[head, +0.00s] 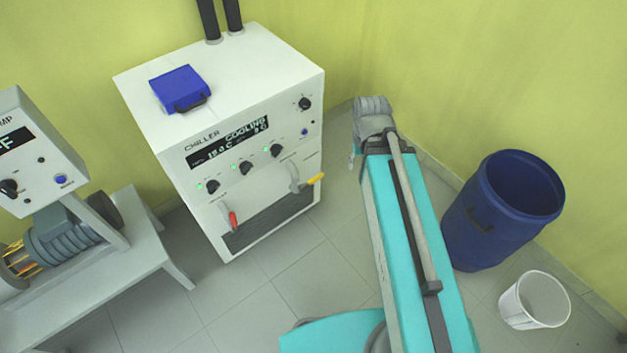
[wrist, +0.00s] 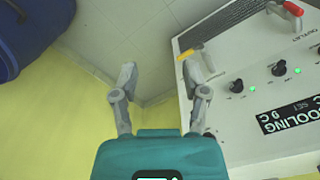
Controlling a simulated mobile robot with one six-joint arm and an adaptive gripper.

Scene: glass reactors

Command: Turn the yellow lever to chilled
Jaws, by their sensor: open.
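The yellow lever (head: 316,179) sits low at the right end of the white chiller's (head: 290,75) front, on a grey valve, sticking out to the right. In the wrist view the yellow lever (wrist: 188,55) shows just beyond the tip of the right-hand finger; I cannot tell the depth gap. My gripper (wrist: 160,76) is open, with nothing between its fingers but floor behind. In the head view my arm stands right of the chiller and its fingers are mostly hidden. Small print near the lever is unreadable.
A red lever (head: 232,220) hangs at the left of the chiller front, below several black knobs. A blue case (head: 180,88) lies on top. A blue barrel (head: 500,210) and white bin (head: 534,300) stand right of my arm. A pump (head: 70,240) on a bench is at left.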

